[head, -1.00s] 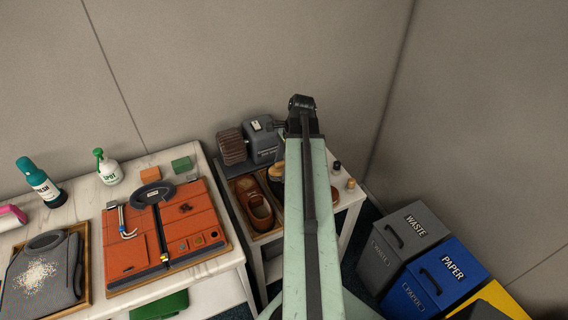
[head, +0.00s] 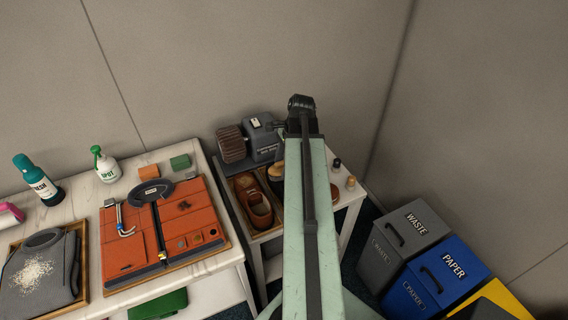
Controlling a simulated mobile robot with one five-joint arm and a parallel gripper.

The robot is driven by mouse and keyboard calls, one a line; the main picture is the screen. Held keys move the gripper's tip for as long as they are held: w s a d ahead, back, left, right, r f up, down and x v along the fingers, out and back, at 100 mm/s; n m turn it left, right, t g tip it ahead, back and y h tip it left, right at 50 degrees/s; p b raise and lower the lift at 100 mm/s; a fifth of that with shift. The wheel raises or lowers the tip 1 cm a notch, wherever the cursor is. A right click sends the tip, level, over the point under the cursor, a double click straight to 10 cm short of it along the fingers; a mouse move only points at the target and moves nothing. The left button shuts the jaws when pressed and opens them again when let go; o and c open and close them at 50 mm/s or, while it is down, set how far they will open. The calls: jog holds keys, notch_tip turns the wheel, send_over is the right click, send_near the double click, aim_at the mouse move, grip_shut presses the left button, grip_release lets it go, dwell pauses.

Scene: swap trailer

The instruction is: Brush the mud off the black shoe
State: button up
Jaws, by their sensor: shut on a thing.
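No black shoe shows clearly in the head view. A brown shoe (head: 254,204) lies in a wooden tray (head: 236,207) on the small table. Beside it, a dark and tan thing (head: 275,175) is partly covered by my arm, and I cannot tell what it is. A grey machine (head: 262,140) with a brown ribbed roller or brush (head: 231,145) stands behind the tray. My gripper is hidden behind my own arm, which crosses the middle of the view. Mud cannot be made out.
A grey waste bin (head: 408,240) and a blue paper bin (head: 445,275) stand right. Walls close the back.

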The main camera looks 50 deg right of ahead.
jog(key=shift+w+d+f, duration=0.1)
jog(key=shift+w+d, duration=0.15)
jog(key=shift+w, duration=0.4)
jog(key=shift+w+d+r, duration=0.1)
jog(key=shift+w+d, duration=0.15)
jog(key=shift+w, duration=0.35)
jog(key=shift+w+d+f, duration=0.1)
jog(key=shift+w+d, duration=0.15)
jog(key=shift+w, duration=0.4)
jog(key=shift+w, duration=0.1)
jog(key=shift+w+d+f+b, duration=0.15)
jog(key=shift+w+d, duration=0.1)
jog(key=shift+w, duration=0.35)
jog(key=shift+w+d+f+b, duration=0.15)
jog(key=shift+w+d, duration=0.15)
jog(key=shift+w, duration=0.35)
jog(key=shift+w+d+f+b, duration=0.15)
jog(key=shift+w+d, duration=0.1)
jog(key=shift+w, duration=0.35)
jog(key=shift+s+f, duration=0.1)
jog(key=shift+s+a+r, duration=0.15)
jog(key=shift+s+a, duration=0.4)
jog(key=shift+s, duration=0.75)
jog(key=shift+s+a+r, duration=0.1)
jog(key=shift+s+a, duration=0.45)
jog(key=shift+s, duration=0.75)
jog(key=shift+s+a+r, duration=0.15)
jog(key=shift+s+a, duration=0.4)
jog(key=shift+s, duration=0.75)
